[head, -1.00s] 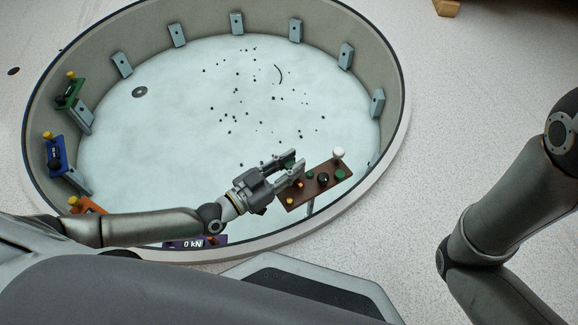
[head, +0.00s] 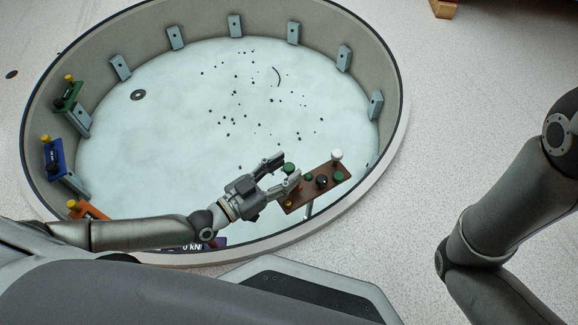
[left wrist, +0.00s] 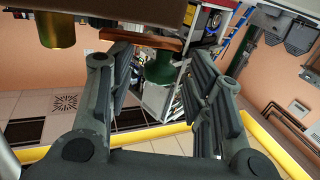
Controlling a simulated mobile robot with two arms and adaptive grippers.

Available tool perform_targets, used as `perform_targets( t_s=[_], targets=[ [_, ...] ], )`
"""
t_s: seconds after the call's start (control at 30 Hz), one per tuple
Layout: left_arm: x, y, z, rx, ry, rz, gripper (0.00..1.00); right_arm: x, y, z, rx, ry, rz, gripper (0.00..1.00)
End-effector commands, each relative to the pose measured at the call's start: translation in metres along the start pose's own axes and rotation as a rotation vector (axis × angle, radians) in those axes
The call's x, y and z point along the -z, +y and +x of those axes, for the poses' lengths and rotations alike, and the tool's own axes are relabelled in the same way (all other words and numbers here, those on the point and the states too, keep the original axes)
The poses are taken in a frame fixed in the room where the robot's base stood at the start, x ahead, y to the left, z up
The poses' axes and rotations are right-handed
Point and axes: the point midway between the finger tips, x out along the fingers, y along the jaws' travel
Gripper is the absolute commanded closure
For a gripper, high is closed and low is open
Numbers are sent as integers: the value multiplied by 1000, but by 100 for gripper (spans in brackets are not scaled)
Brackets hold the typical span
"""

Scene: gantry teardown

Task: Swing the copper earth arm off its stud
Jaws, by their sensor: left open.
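A brown panel (head: 329,184) with several coloured knobs stands at the near right rim of the round pit. My left gripper (head: 283,168) is open at the panel's left end. A green knob (head: 289,168) shows between its fingertips, apart from both as far as I can tell. In the left wrist view a green cylinder (left wrist: 162,68) stands between the open fingers, below a reddish-brown bar (left wrist: 140,39). I cannot tell whether this bar is the copper earth arm or the panel's edge. The stud is not clearly made out. My right gripper is out of view.
The panel also carries a black knob (head: 322,182), a white ball (head: 337,155) and a yellow knob (head: 288,203). Green (head: 69,97) and blue (head: 54,158) units sit on the pit's left wall. The pit floor (head: 190,120) is open, with small dark specks.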

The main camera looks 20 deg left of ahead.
Motion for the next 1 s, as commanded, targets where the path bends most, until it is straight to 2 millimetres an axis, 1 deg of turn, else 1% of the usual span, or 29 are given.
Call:
perform_targets(
  t_s=[0.03,0.2,0.3,0.43,0.6,1.0],
  targets=[
    [-2,0,-12,-1,-7,0,53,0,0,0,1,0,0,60],
    [-2,1,-49,-3,-8,-1,53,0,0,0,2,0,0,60],
    [-1,0,-69,-2,-6,0,53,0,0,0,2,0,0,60],
    [-1,0,-88,-1,-5,-1,53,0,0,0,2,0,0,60],
    [0,0,-100,-2,-3,-1,53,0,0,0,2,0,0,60],
    [0,0,-101,-2,-1,-2,53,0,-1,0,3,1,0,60]
  ],
)
